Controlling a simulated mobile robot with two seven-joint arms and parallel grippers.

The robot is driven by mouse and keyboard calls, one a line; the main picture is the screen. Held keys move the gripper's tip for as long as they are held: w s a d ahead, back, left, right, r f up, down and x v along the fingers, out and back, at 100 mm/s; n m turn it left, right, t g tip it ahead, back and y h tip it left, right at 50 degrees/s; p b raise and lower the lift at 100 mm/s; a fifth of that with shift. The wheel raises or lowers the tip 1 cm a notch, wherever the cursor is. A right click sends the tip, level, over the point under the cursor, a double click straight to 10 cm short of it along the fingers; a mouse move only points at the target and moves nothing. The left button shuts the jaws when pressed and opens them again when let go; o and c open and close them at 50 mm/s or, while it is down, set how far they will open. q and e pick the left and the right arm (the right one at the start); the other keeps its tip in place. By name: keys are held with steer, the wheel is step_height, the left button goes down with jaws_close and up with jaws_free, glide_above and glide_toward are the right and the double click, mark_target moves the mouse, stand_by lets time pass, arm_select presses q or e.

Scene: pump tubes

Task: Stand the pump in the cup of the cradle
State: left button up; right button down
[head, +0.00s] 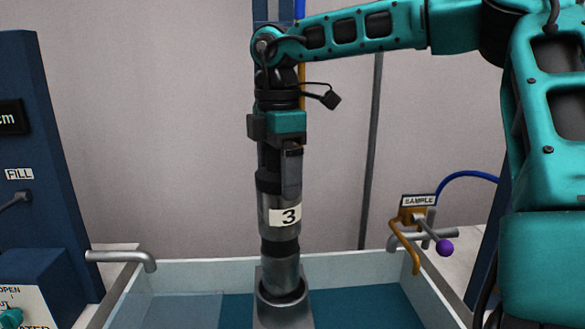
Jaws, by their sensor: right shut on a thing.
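The pump (279,222) is an upright metal cylinder with dark bands and a label "3". My right gripper (284,165) is shut on its upper part, and one finger shows on the near side. The grey cradle (283,312) stands at the bottom centre, with a round cup at its top. The pump's lower end overlaps the cup's opening and appears to be inside its rim. Whether it rests on the cup's floor is hidden. My left gripper is not in view.
A pale-walled basin (375,268) with a blue-green floor surrounds the cradle. A pipe spout (130,257) reaches over its left wall. A sample tap (418,235) with a purple knob stands at the right. Blue panel (35,190) at left.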

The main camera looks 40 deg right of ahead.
mark_target(280, 209)
steer(key=shift+f, duration=3.2)
steer(key=shift+c, duration=1.4)
jaws_free()
steer(key=shift+d+f, duration=0.1)
steer(key=shift+f, duration=0.2)
steer(key=shift+o, duration=1.4)
steer(key=shift+s, duration=0.15)
steer(key=shift+r, duration=0.1)
step_height(280, 209, up, 12)
steer(key=shift+r, duration=0.1)
